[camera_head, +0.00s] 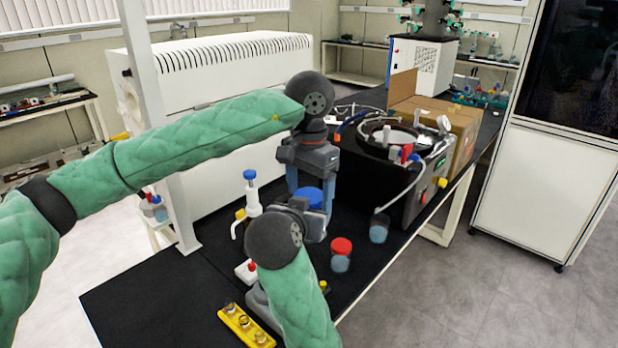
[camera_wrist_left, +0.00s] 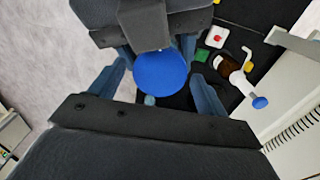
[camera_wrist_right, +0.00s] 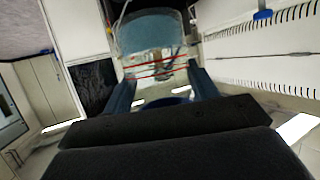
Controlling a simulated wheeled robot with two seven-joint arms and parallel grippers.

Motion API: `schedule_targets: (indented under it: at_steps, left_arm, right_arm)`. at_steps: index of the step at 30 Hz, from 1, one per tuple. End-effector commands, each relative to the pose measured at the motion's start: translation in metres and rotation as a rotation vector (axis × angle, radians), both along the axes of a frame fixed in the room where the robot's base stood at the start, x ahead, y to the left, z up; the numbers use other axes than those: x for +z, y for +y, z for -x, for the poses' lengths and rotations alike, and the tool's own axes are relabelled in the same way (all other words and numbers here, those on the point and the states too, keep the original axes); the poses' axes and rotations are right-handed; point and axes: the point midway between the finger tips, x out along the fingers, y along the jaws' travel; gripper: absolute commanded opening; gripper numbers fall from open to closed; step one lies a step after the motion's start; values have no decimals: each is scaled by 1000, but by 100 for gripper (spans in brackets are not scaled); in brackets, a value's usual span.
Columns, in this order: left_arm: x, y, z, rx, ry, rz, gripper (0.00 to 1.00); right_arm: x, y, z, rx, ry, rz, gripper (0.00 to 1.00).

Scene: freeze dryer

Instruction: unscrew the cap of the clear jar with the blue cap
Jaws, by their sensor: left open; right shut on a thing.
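The clear jar's blue cap (camera_head: 308,197) faces up over the black table, below my left gripper. It fills the middle of the left wrist view (camera_wrist_left: 160,72). My left gripper (camera_head: 311,188) points down and is open, one finger on each side of the cap, with gaps visible in the left wrist view. My right gripper (camera_wrist_right: 160,76) is shut on the clear jar (camera_wrist_right: 150,38), whose wall with red lines shows between its fingers. In the head view, my right wrist and gripper hide most of the jar, so I cannot tell whether it touches the table.
A red-capped jar (camera_head: 341,247) stands right of my right gripper. A white dispenser with a blue top (camera_head: 251,198) stands to the left. A yellow rack (camera_head: 243,325) lies in front. The black freeze dryer (camera_head: 436,165) and a cardboard box (camera_head: 462,122) stand behind right.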

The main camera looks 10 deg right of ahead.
Motion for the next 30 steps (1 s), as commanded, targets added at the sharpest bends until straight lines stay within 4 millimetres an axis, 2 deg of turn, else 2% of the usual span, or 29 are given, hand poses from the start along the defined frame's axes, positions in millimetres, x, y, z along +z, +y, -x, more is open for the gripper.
schedule_targets:
  at_steps: [6, 8, 13, 14, 20, 30]
  left_arm:
    - [0, 0, 0, 0, -1, 1, 76]
    - [0, 0, 0, 0, 0, 0, 66]
    - [0, 0, 0, 1, -1, 1, 33]
    - [0, 0, 0, 1, -1, 1, 30]
    - [0, 0, 0, 66, -2, 0, 30]
    - [1, 0, -1, 532, -3, 0, 30]
  right_arm:
    - [0, 0, 0, 0, -1, 0, 0]
    - [0, 0, 0, 0, -1, 0, 0]
    - [0, 0, 0, 0, -1, 0, 0]
    - [0, 0, 0, 0, -1, 0, 0]
    - [0, 0, 0, 0, -1, 0, 0]
    - [0, 0, 0, 0, 0, 0, 0]
